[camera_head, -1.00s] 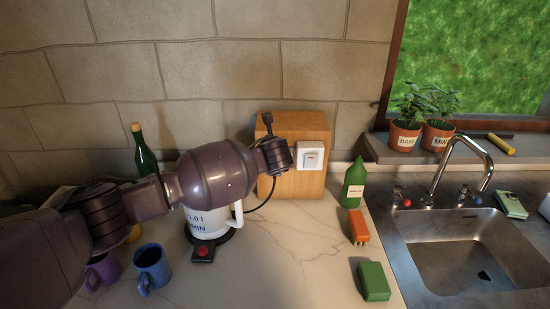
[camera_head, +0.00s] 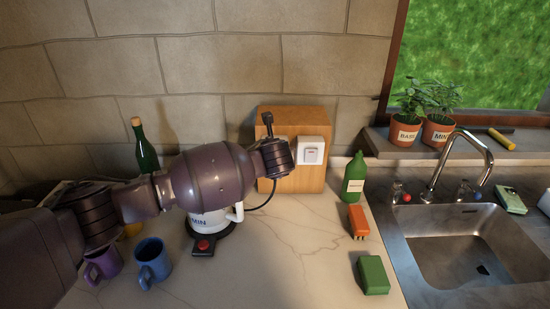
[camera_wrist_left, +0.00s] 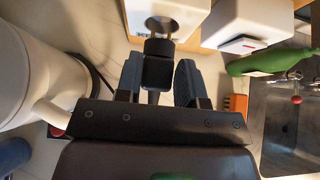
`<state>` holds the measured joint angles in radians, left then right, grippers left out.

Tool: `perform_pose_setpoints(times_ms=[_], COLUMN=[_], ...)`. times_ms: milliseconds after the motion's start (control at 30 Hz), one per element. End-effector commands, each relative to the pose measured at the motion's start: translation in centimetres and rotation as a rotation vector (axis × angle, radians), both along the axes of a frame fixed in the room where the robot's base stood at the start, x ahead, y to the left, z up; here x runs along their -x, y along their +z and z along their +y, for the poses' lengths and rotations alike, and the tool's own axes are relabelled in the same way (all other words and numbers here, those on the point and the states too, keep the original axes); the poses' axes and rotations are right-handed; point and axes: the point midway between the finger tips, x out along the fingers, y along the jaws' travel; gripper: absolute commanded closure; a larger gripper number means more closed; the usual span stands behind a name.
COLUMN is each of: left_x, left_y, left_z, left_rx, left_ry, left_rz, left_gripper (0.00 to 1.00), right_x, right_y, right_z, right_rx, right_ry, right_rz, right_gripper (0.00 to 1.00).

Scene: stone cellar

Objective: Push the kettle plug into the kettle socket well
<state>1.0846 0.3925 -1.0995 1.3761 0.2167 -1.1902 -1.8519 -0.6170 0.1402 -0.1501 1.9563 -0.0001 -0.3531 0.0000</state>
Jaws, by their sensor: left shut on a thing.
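My left gripper (camera_wrist_left: 159,82) is shut on the black kettle plug (camera_wrist_left: 157,70), seen between its two fingers in the left wrist view. The plug points at a white socket plate (camera_wrist_left: 186,14) on the wooden block (camera_head: 297,184). Thin pins show between plug and plate; I cannot tell if they enter the socket well. In the head view my wrist hides the plug and most of this plate. The white kettle (camera_head: 213,220) stands on its black base, partly behind my arm; its cord (camera_head: 266,199) runs up toward the block. My right gripper is not in view.
A white switch plate (camera_head: 311,152) sits right of the socket on the block. A green bottle (camera_head: 354,184), orange sponge-like block (camera_head: 358,221) and green block (camera_head: 374,275) stand by the sink (camera_head: 460,250). Two mugs (camera_head: 152,263) and a dark bottle (camera_head: 144,148) are at left.

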Motion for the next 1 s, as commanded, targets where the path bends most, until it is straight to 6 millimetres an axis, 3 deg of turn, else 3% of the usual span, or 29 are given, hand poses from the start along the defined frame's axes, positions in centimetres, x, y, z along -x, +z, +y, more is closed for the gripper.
perform_pose_setpoints(times_ms=[1000], left_x=[-0.02], left_y=[0.70], left_z=[0.07], left_rx=[0.001], left_ry=[0.001], left_rz=[0.114], left_gripper=[0.77], right_x=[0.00], right_y=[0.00], right_z=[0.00], right_rx=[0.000], right_ry=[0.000], right_rz=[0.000], right_gripper=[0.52])
